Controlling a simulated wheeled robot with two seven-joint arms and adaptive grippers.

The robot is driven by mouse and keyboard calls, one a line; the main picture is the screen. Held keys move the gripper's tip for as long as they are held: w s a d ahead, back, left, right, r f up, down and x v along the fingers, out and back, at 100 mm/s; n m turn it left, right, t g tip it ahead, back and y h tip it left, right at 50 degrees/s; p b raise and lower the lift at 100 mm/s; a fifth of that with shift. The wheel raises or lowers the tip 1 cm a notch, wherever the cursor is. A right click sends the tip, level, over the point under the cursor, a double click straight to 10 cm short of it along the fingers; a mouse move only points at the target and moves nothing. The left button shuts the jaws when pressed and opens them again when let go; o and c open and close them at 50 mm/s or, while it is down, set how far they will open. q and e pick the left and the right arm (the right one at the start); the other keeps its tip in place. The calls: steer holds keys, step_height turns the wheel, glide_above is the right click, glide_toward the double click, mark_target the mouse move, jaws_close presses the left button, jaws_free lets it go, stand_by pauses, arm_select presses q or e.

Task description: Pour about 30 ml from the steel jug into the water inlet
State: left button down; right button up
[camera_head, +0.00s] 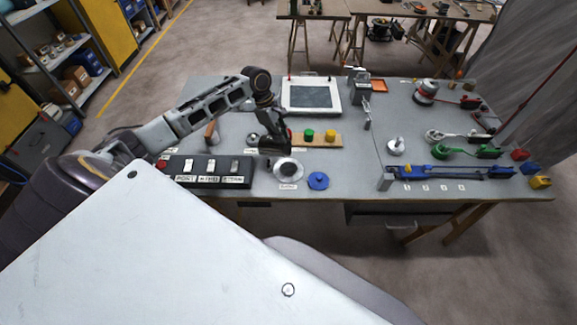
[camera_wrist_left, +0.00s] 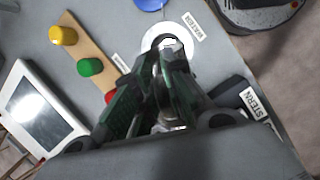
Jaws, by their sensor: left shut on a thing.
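My left gripper (camera_head: 272,147) hangs over the bench just behind the water inlet (camera_head: 288,167), a pale ring with a dull grey centre. The wrist view shows the gripper (camera_wrist_left: 166,62) shut, with a small shiny metal part, seemingly the steel jug (camera_wrist_left: 169,44), at its fingertips. Most of the jug is hidden by the fingers, and its tilt and any water cannot be made out. In the wrist view the jug overlaps the inlet ring (camera_wrist_left: 190,68), labelled WATER; I cannot tell whether they touch. My right gripper is not in view.
A blue cap (camera_head: 318,181) lies right of the inlet. A black switch panel (camera_head: 208,171) is to the left. A wooden strip with red, green (camera_head: 309,135) and yellow (camera_head: 330,135) knobs is behind, with a white-framed screen (camera_head: 311,96) further back. Tools crowd the bench's right side.

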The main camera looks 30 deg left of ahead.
arm_select(q)
steer(key=shift+d+f+y, duration=0.15)
steer(key=shift+d+y, duration=0.1)
steer(key=shift+y, duration=0.15)
steer(key=shift+w+d, duration=0.1)
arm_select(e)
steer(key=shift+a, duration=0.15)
arm_select(q)
steer(key=shift+f, duration=0.1)
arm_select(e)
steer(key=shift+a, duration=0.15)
arm_select(q)
steer(key=shift+a, duration=0.25)
steer(key=shift+w+a, duration=0.1)
steer(key=shift+a, duration=0.3)
steer(key=shift+w+a, duration=0.1)
steer(key=shift+a, duration=0.3)
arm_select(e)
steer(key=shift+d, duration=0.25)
arm_select(q)
steer(key=shift+a+f+y, duration=0.1)
steer(key=shift+a+y, duration=0.2)
steer(key=shift+a, duration=0.3)
steer(key=shift+a, duration=0.1)
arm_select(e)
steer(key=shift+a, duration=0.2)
